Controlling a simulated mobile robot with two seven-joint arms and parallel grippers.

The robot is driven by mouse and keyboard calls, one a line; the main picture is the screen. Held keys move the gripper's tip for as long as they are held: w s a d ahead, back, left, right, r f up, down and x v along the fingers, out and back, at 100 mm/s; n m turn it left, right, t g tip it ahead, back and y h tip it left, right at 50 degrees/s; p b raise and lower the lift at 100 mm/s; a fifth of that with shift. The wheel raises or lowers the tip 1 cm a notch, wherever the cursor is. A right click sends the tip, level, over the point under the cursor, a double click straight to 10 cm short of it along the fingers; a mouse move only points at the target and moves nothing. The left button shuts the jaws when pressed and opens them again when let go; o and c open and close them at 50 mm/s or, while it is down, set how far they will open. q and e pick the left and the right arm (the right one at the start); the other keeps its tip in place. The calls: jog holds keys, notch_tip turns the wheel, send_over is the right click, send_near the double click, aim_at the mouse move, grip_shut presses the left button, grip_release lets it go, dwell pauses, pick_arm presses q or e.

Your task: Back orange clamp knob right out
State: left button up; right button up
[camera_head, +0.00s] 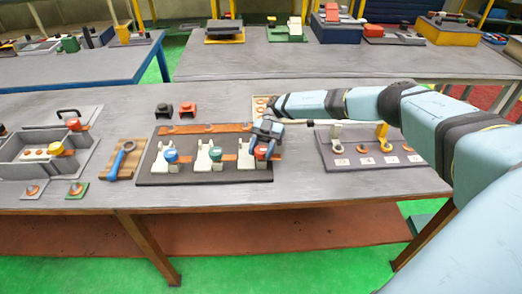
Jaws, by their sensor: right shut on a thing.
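A dark board (205,180) lies on the near table and carries several white stands in a row. The first stand has a blue knob (170,156) and the middle one a green knob (215,154). The third has the orange-red clamp knob (261,153), partly covered from above by my gripper. My right gripper (266,141) comes in from the right, points down and is shut on the orange knob. Its fingertips are small and partly hidden, so how far the knob is turned cannot be seen. My left gripper is out of view.
A second dark board (330,153) with a white and a yellow upright piece stands under my right arm. A blue wrench on a wooden tray (122,160) and a grey box (22,160) lie to the left. Black and red blocks (188,108) sit behind the board.

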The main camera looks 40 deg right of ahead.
jog(key=o, duration=0.9)
jog(key=shift+s+f, duration=0.15)
jog(key=shift+f, duration=0.05)
jog(key=shift+r, duration=0.1)
pick_arm(q)
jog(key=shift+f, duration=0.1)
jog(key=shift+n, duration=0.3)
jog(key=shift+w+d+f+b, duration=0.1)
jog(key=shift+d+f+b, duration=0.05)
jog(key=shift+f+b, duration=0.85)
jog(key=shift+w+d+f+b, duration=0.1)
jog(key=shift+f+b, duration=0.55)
jog(key=shift+b, duration=0.65)
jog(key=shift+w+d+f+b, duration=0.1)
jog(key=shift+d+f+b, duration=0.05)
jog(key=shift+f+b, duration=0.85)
pick_arm(e)
jog(key=shift+v, duration=6.85)
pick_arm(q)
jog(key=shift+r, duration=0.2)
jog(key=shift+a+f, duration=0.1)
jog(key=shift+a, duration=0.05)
